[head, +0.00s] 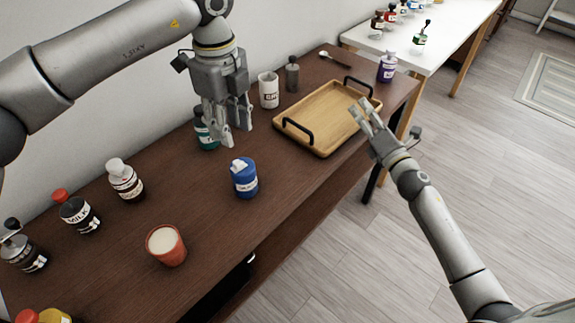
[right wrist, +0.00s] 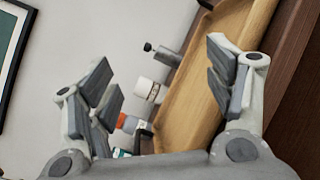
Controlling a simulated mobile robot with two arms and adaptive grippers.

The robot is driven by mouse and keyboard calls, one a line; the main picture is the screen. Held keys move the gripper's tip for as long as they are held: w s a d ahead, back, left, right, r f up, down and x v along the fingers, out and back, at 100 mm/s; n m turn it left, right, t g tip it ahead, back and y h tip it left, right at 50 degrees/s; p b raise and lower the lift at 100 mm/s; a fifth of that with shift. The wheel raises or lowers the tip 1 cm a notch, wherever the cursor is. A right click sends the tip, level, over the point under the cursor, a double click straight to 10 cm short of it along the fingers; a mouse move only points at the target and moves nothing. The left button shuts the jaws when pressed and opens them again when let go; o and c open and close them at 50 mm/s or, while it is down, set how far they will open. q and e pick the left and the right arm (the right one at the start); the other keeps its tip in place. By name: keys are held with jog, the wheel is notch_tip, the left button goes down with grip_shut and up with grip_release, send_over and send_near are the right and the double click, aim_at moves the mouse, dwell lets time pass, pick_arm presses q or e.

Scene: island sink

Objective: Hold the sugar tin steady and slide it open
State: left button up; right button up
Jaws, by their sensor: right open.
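A blue tin (head: 244,180) with a white piece on top stands upright on the dark wooden table; its label is too small to read, so I cannot confirm that it is the sugar tin. My left gripper (head: 237,136) points down behind and above the blue tin, open and apart from it. My right gripper (head: 364,112) is open and empty at the right side of the wooden tray, far from the tin. Its spread fingers also show in the right wrist view (right wrist: 165,95).
The wooden tray (head: 318,144) with black handles is empty. A teal bottle (head: 203,139) is partly hidden by my left gripper. An orange cup (head: 167,250) and several bottles are at left.

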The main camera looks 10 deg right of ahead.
jog(key=a+r+n+g+y, duration=0.2)
jog(key=a+r+n+y, duration=0.3)
jog(key=a+n+y, duration=0.4)
jog(key=n+g+y, duration=0.2)
jog(key=n+g, duration=1.1)
jog(key=n, duration=0.2)
send_near(244, 177)
jog(key=w+f, duration=0.2)
jog(key=w, duration=0.1)
jog(key=shift+w+d+f, duration=0.15)
jog(key=shift+d+f, duration=0.05)
jog(key=shift+f, duration=0.1)
jog(key=shift+a+f+g, duration=0.15)
jog(key=shift+f+g, duration=0.05)
jog(key=shift+g, duration=0.1)
jog(key=shift+a+f+h, duration=0.2)
jog(key=shift+a+h, duration=0.1)
jog(key=shift+a, duration=0.05)
jog(key=x, duration=0.9)
jog(key=shift+w+a, duration=0.1)
jog(key=shift+a, duration=0.15)
jog(key=shift+c, duration=0.3)
jog(key=c, duration=1.1)
